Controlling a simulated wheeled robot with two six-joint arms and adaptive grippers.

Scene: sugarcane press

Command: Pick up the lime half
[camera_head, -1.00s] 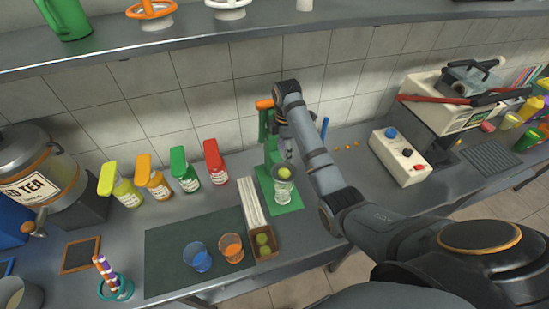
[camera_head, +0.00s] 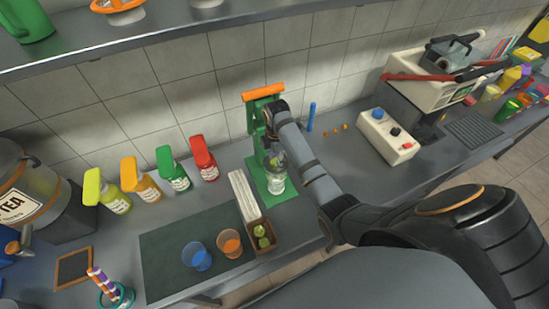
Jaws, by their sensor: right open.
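Lime halves (camera_head: 260,231) lie in a small brown box (camera_head: 273,243) at the front of the counter, right of the dark mat. A green press (camera_head: 257,128) with an orange handle stands behind it, with a clear glass (camera_head: 276,184) on its green base. My right gripper (camera_head: 272,158) points down at the press, just above the glass. It is open; its fingers are small and partly hidden by my arm. Green shows at the glass top, but I cannot tell whether it is a lime half. My left gripper is not in view.
A white rack (camera_head: 242,196) lies behind the box. A blue cup (camera_head: 196,257) and an orange cup (camera_head: 229,244) stand on the dark mat (camera_head: 170,245). Several bottles line the wall. A white control box (camera_head: 387,138) stands right of my arm.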

